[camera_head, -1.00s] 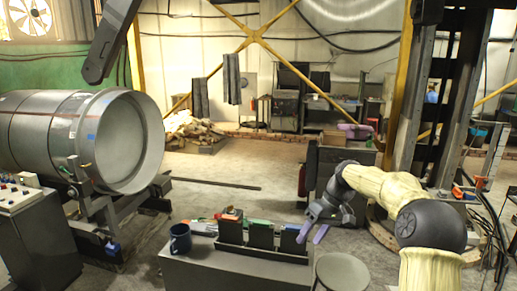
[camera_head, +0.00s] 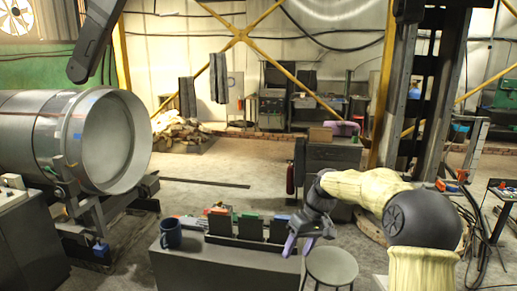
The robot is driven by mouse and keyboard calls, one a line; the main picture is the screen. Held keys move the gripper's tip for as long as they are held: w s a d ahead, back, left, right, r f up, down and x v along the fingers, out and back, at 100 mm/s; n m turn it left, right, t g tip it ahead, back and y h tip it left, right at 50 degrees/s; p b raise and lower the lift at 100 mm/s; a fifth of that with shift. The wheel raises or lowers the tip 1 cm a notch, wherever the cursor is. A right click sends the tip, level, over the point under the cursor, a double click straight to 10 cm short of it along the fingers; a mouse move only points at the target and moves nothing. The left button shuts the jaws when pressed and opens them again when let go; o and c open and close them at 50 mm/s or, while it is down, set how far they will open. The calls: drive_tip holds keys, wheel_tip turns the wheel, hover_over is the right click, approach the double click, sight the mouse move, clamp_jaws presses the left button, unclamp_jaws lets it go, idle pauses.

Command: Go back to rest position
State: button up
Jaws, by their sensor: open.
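My gripper (camera_head: 298,246) has purple fingertips spread apart with nothing between them. It hangs at the right end of a grey bench (camera_head: 215,268), in front of the dark upright holders on it. My cream-coloured arm reaches in from the right, bent at the elbow. How high the fingers are above the bench cannot be told.
A dark blue mug (camera_head: 171,233) stands at the bench's left end. Dark upright holders (camera_head: 249,227) with coloured items stand along its back. A round stool (camera_head: 331,267) is just right of the gripper. A large metal drum (camera_head: 115,140) is at left.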

drive_tip(key=s+d+f+m+t+h+b, duration=0.1)
drive_tip(key=s+f+b, duration=0.1)
drive_tip(key=s+f, duration=0.2)
drive_tip(key=s+d+f+m+t+h+b, duration=0.1)
drive_tip(key=s+f, duration=0.4)
drive_tip(key=s, duration=0.6)
drive_tip(key=s+d+f+m+t+h+b, duration=0.1)
drive_tip(key=s+d+f+m+b, duration=0.1)
drive_tip(key=s+f+b, duration=0.3)
drive_tip(key=s+m, duration=0.1)
drive_tip(key=s, duration=0.2)
drive_tip(key=shift+s+f+h, duration=0.15)
drive_tip(key=shift+f+h, duration=0.1)
drive_tip(key=shift+h, duration=0.15)
